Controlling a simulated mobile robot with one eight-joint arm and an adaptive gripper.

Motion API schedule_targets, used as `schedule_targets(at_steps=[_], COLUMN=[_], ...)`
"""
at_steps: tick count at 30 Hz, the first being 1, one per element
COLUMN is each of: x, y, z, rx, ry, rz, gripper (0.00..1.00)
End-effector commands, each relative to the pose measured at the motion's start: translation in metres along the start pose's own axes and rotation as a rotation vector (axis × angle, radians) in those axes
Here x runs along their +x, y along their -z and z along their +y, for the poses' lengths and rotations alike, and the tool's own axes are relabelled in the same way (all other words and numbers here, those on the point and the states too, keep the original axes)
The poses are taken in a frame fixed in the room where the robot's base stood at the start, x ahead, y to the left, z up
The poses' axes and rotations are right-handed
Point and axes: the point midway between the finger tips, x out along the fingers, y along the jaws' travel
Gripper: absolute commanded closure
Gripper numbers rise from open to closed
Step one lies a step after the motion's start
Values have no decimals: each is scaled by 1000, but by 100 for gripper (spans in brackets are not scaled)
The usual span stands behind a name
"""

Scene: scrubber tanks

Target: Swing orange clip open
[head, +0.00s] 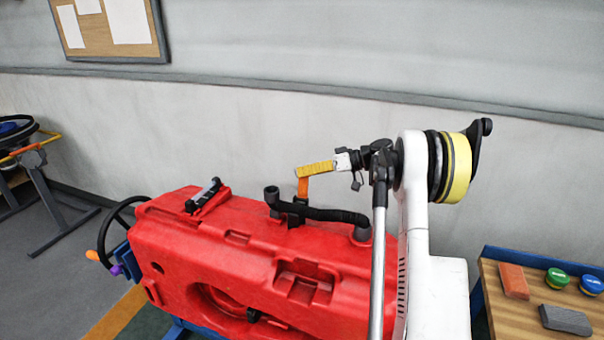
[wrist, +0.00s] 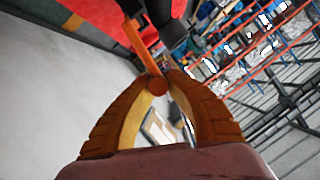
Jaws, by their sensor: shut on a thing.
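The orange clip (head: 303,187) stands upright on top of the red tank (head: 240,250), beside a black hose fitting. In the wrist view the clip (wrist: 138,45) is a thin orange strip with a rounded end. My gripper (head: 301,172) reaches in from the right, its yellow fingers at the clip's upper end. In the wrist view the ribbed fingers of my gripper (wrist: 158,82) close on the clip's rounded end. The clip's lower end meets a black part on the tank; the exact joint is too small to make out.
A black hose (head: 330,214) runs along the tank top, right of the clip. A black steering wheel (head: 115,225) is at the tank's left end. A wooden table (head: 515,320) with a brick-like block and round tins stands at right. A pale wall is behind.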

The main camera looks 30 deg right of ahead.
Motion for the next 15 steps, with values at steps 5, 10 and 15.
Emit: schedule_targets(at_steps=[5, 10, 15], x=[1, 1, 1], y=[-5, -6, -6], z=[2, 2, 2], rx=[-1, -1, -1], ry=[-2, -1, -1], rz=[-11, -11, -12], gripper=[100, 100, 72])
